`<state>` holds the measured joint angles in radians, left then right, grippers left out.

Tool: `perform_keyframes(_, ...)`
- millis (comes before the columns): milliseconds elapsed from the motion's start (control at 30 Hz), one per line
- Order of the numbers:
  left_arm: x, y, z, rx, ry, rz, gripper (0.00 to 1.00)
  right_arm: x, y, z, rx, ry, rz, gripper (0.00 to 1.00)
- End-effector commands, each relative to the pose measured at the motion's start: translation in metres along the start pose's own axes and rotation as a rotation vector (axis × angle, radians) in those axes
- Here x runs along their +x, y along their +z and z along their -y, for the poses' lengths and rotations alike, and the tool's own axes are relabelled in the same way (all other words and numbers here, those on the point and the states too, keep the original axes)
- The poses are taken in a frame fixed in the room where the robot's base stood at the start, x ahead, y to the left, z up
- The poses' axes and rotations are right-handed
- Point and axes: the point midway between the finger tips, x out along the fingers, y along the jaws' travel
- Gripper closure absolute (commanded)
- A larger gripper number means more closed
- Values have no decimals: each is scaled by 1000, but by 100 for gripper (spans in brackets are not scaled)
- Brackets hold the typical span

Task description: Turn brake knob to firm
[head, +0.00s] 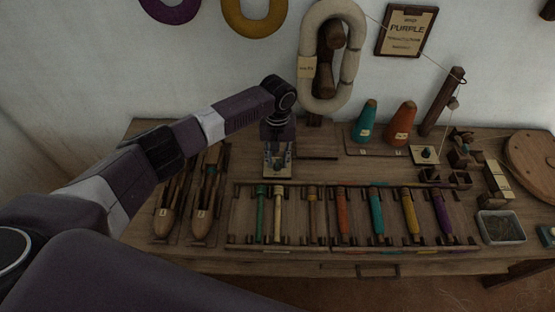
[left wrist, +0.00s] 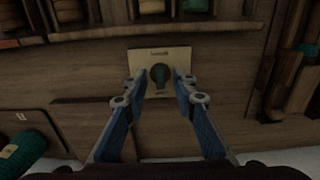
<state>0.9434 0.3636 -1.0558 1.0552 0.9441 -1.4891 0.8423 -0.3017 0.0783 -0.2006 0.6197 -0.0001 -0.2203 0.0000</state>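The brake knob (left wrist: 160,74) is a small dark round knob with a greenish grip bar, on a pale square plate (left wrist: 159,55) with tiny lettering I cannot read. In the head view the plate (head: 270,173) lies on the bench below my left gripper (head: 278,160), which points down and hides most of the knob. In the left wrist view the two blue fingers of my left gripper (left wrist: 160,78) are apart, one on each side of the knob. I cannot tell whether they touch it. My right gripper is not in view.
A rack (head: 358,240) of several coloured bobbins lies in front of the plate. Two shuttles (head: 201,222) lie to the left. Teal (head: 365,122) and orange (head: 401,124) cones stand at the back right. Another pale plate with a dark knob (head: 426,154) lies right of them.

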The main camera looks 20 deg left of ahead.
Motion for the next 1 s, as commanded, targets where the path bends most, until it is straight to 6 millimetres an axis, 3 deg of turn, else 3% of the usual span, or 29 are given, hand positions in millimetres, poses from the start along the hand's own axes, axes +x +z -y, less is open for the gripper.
perform_keyframes(300,4,0,0,-1,0,0,75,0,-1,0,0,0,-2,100)
perform_keyframes(533,4,0,0,-1,0,0,100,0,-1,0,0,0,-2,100)
perform_keyframes(1000,2,0,0,44,0,2,100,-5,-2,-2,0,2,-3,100)
